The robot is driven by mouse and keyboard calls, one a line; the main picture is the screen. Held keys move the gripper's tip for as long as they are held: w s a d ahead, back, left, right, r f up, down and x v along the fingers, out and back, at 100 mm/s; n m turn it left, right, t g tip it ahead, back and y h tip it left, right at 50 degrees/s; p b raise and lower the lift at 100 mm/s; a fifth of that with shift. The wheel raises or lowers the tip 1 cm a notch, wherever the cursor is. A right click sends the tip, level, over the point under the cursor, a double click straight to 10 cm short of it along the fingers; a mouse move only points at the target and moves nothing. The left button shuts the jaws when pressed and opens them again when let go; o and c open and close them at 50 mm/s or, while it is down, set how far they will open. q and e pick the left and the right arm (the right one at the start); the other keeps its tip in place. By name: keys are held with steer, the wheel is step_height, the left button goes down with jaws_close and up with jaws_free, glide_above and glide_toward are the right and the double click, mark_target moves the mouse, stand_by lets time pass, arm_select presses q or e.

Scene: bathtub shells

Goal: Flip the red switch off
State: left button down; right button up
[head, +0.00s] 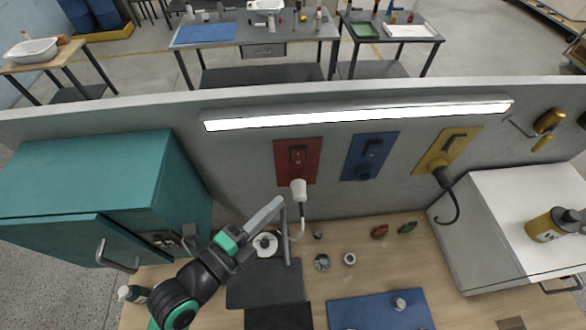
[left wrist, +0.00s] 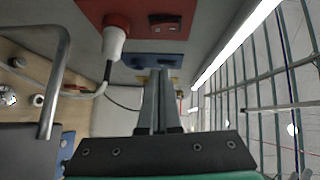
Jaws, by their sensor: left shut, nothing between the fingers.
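The red panel (head: 284,168) is on the grey upright wall. It carries a small dark switch (head: 298,154) with a white plug (head: 299,188) in its lower part. The left wrist view shows the red panel (left wrist: 92,10), its dark switch (left wrist: 165,20) and the white plug (left wrist: 113,42) at the top. Whether the switch is on or off cannot be told. My left gripper (head: 277,203) is shut and empty, below and left of the red panel and apart from it. Its closed fingers (left wrist: 158,75) point towards the wall. My right gripper is not in view.
Blue (head: 358,160) and yellow (head: 435,160) panels are right of the red one. A lit lamp (head: 360,114) runs above. A teal cabinet (head: 90,170) stands left. A thin metal frame (head: 285,225) stands close to the left gripper. A white cable hangs from the plug.

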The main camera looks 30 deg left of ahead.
arm_select(q)
steer(key=p, duration=0.1)
glide_toward(304, 162)
steer(key=w+d, duration=0.3)
steer(key=d, duration=0.1)
steer(key=shift+w+a+f, duration=0.15)
steer(key=shift+w+a, duration=0.75)
steer(key=shift+a, duration=0.25)
steer(key=shift+w+a+f+p, duration=0.1)
steer(key=shift+w+a+p, duration=0.2)
steer(key=shift+w, duration=0.1)
